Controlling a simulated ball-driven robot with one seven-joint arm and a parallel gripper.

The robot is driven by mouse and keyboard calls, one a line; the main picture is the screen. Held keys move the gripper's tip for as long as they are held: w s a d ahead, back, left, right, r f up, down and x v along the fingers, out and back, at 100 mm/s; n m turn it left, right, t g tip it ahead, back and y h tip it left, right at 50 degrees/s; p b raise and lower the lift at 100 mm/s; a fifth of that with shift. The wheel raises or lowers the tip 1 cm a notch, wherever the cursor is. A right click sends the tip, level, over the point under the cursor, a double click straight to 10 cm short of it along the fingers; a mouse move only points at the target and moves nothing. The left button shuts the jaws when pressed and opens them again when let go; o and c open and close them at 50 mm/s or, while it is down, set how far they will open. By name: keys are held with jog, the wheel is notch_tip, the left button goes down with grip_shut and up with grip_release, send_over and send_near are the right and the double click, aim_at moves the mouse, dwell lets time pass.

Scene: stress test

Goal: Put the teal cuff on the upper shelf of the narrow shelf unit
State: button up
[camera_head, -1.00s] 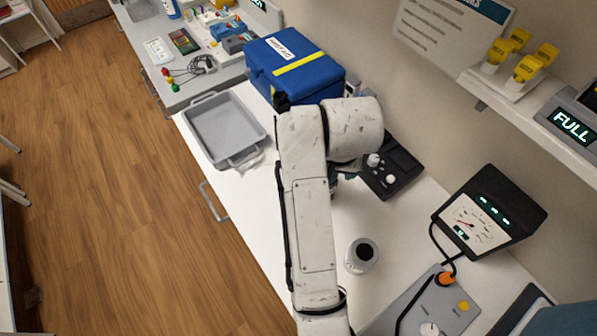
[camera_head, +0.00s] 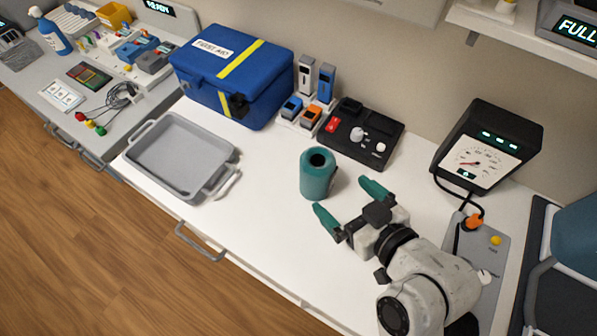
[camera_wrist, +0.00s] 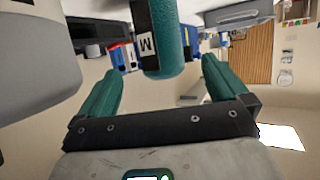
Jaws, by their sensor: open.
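The teal cuff (camera_head: 318,178) is a rolled cylinder with a dark hole in its top, standing upright on the white counter (camera_head: 265,215). My gripper (camera_head: 342,195) has teal fingers spread open, pointing at the cuff from the lower right. It is empty, and the cuff appears just beyond the fingertips. In the wrist view the cuff (camera_wrist: 172,52) hangs in from the top edge, showing a label with an "M", between and beyond the two open fingers. I cannot make out the narrow shelf unit in these views.
A grey tray (camera_head: 150,175) lies left of the cuff. Behind stand a blue first aid box (camera_head: 205,85), a stand of small devices (camera_head: 290,122) and a black control panel (camera_head: 335,145). A dial meter (camera_head: 450,145) is at right. A wall shelf (camera_head: 480,22) overhangs at top right.

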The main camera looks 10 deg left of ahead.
aim_at(327, 181)
jog(key=x, duration=0.5)
jog(key=shift+w+p, duration=0.1)
jog(key=shift+p, duration=0.3)
jog(key=shift+p+x, duration=0.65)
jog(key=shift+x, duration=2.1)
jog(key=shift+f, duration=0.1)
jog(key=shift+c, duration=0.5)
jog(key=c, duration=0.9)
jog(key=shift+c, duration=0.7)
